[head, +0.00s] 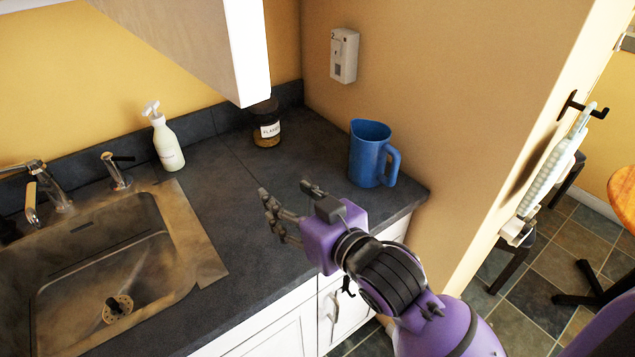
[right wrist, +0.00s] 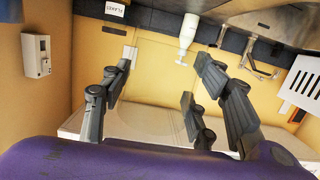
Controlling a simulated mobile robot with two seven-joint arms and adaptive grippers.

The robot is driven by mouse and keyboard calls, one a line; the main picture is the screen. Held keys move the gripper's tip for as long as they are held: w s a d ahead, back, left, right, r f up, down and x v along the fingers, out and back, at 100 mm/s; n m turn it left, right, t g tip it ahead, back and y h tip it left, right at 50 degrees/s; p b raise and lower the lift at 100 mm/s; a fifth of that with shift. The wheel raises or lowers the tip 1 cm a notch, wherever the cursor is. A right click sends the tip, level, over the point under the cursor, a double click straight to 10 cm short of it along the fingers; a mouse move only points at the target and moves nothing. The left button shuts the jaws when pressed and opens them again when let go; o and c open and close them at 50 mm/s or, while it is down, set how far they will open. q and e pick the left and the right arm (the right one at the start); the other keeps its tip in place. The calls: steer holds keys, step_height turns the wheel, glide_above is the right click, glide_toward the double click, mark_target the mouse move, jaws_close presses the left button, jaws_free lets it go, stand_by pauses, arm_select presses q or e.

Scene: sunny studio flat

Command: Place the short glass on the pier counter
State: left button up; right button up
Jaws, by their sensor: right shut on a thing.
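My right gripper (head: 284,208) is over the dark counter (head: 225,178), between the sink and the blue jug. Its fingers are spread around something and are shut on it. In the right wrist view the fingers (right wrist: 160,78) stand apart on both sides of a see-through space. The short glass's outline cannot be made out clearly in either view; the held thing seems to be this clear glass. No other glass stands on the counter in view. My left gripper is not in view.
A blue jug (head: 368,155) stands at the counter's right end by the wall. A labelled jar (head: 267,130) stands at the back, a white soap bottle (head: 167,145) beside the sink (head: 205,255). An overhead cabinet (head: 205,45) hangs above. Counter between sink and jug is clear.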

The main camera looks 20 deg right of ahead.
steer(key=w+d+f, duration=0.3)
steer(key=w+f, duration=0.1)
steer(key=w+d+f, duration=0.3)
steer(key=w+d, duration=0.1)
steer(key=shift+d+f, duration=0.2)
steer(key=shift+f, duration=0.2)
steer(key=shift+w+d+f, duration=0.25)
steer(key=shift+w+f, duration=0.1)
steer(key=shift+f, duration=1.55)
steer(key=shift+f, duration=0.15)
steer(key=o, duration=1)
steer(key=shift+f, duration=0.1)
steer(key=o, duration=0.3)
steer(key=shift+o, duration=0.2)
